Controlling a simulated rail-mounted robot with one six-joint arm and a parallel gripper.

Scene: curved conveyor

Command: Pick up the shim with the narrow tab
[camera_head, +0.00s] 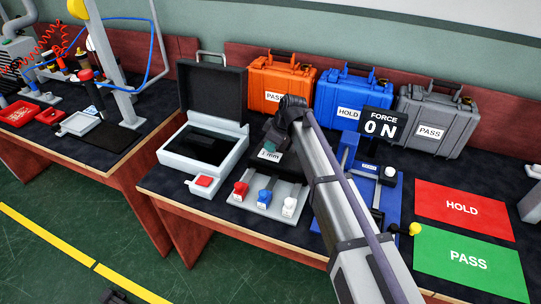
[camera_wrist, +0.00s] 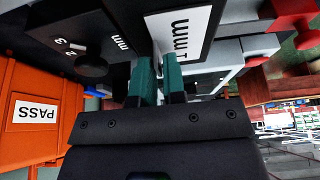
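My gripper (camera_head: 269,143) is low over the back of a grey stand (camera_head: 245,200), close behind its "1 mm" label (camera_head: 269,155). In the wrist view the two teal fingers of my gripper (camera_wrist: 160,75) are close together, with a narrow gap between their tips. The white "1 mm" label (camera_wrist: 182,35) is just beyond them. I cannot make out a shim or a narrow tab; the gripper and arm hide much of the stand's back. Whether the fingers hold anything thin is not clear.
Red (camera_head: 240,189), blue (camera_head: 264,197) and white (camera_head: 289,205) knobs stand at the stand's front. An open-lidded case (camera_head: 178,150) is left. Orange (camera_head: 281,79), blue (camera_head: 340,93) and grey (camera_head: 438,112) cases line the back. Red HOLD (camera_head: 463,208) and green PASS (camera_head: 467,262) mats lie right.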

